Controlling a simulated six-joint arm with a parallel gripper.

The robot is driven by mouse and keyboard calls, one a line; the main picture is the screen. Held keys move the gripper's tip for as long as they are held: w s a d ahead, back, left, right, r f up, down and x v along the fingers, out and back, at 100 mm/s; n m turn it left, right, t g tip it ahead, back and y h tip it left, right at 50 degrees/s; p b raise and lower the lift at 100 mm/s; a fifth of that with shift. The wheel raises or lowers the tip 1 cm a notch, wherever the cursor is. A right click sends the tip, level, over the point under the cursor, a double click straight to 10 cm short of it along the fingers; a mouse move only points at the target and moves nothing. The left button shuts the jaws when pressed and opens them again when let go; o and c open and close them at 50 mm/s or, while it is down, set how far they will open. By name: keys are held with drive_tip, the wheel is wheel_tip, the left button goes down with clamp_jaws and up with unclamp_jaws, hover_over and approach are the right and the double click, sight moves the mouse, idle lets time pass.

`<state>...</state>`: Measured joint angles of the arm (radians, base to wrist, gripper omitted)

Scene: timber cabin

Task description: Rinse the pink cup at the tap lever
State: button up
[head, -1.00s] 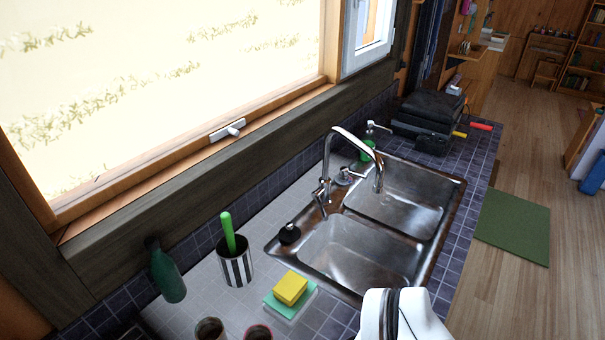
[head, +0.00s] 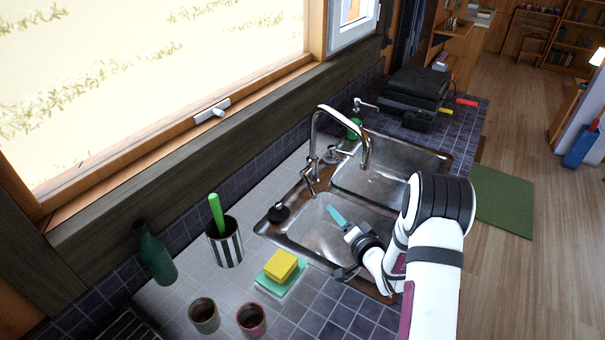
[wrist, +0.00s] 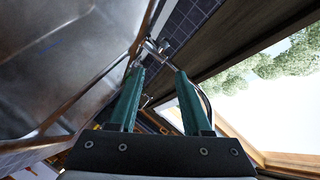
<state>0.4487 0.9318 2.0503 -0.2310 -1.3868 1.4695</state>
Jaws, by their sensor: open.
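The pink cup (head: 251,320) stands upright on the tiled counter at the bottom of the head view, away from my gripper. The chrome tap (head: 340,112) arches over the double sink. Its lever (head: 308,180) is low on the near side of its base. My gripper (head: 335,213) is over the near basin, with its teal fingers pointing toward the tap base. In the wrist view the two fingers (wrist: 160,72) are apart with nothing between them. Chrome tap parts (wrist: 155,46) show beyond the fingertips. The pink cup is not in the wrist view.
A grey-green cup (head: 204,315) stands left of the pink cup. A yellow sponge (head: 281,264) lies on a green pad. A striped holder (head: 225,245) with a green-handled tool, a dark green bottle (head: 156,256) and a black stopper (head: 279,212) stand along the counter.

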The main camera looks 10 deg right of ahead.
sight(312, 190)
drive_tip(key=shift+t+y, duration=0.3)
drive_tip(key=shift+y, duration=0.1)
drive_tip(key=x, duration=1.5)
drive_tip(key=shift+w+a+f, duration=0.25)
drive_tip(key=shift+a+f, duration=0.1)
drive_tip(key=shift+f, duration=0.05)
drive_tip(key=shift+c, duration=0.3)
clamp_jaws()
